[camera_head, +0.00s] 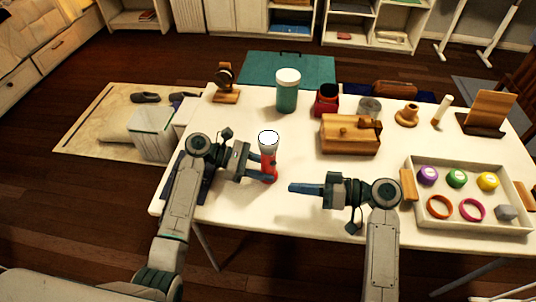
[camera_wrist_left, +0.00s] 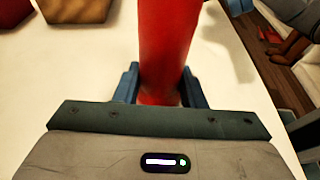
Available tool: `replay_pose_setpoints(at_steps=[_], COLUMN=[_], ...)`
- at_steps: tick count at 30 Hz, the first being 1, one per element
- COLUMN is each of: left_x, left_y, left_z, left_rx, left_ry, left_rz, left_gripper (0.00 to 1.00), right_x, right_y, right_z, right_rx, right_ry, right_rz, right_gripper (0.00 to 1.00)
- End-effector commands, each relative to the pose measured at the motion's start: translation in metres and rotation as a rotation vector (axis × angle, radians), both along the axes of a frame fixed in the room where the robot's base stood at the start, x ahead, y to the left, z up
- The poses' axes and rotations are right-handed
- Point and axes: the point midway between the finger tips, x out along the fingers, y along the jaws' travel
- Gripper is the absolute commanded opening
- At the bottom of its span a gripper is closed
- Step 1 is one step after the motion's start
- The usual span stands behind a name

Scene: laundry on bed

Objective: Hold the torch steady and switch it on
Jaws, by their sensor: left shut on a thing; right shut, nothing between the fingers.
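The torch (camera_head: 269,168) stands upright on the white table, with a red body and a wide pale head at the top. Its red body also fills the upper middle of the left wrist view (camera_wrist_left: 168,45). My left gripper (camera_head: 265,170) is shut on the torch's body from the left, with a blue finger on each side of it. My right gripper (camera_head: 292,188) is shut and empty, a little to the right of the torch, its fingertips pointing left at it without touching. The torch's switch cannot be made out in either view.
A wooden box (camera_head: 349,137) lies behind my right gripper. A green canister (camera_head: 287,95) and a red container (camera_head: 327,100) stand behind the torch. The table's front middle is clear.

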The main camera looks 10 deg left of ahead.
Motion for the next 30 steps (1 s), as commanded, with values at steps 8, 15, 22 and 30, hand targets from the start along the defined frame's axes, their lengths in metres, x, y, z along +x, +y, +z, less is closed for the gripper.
replay_pose_setpoints(at_steps=[8, 15, 22, 30], left_x=[-0.001, -0.001, -0.001, 0.000], left_y=[0.001, 0.001, 0.002, 0.038], left_z=[-0.003, -0.003, -0.003, 0.009], left_rx=[0.004, 0.004, 0.004, 0.008], left_ry=[0.004, 0.004, 0.004, 0.002], left_rz=[0.000, 0.000, -0.001, 0.002], left_gripper=[0.24, 0.62, 0.62, 0.62], right_x=[-0.005, -0.005, -0.005, -0.005], right_y=[-0.004, -0.004, -0.004, -0.004], right_z=[0.000, 0.000, 0.000, 0.000], right_rx=[0.001, 0.001, 0.001, 0.001], right_ry=[0.001, 0.000, 0.000, 0.000], right_rz=[0.001, 0.001, 0.001, 0.001], right_gripper=[0.00, 0.00, 0.00, 0.00])
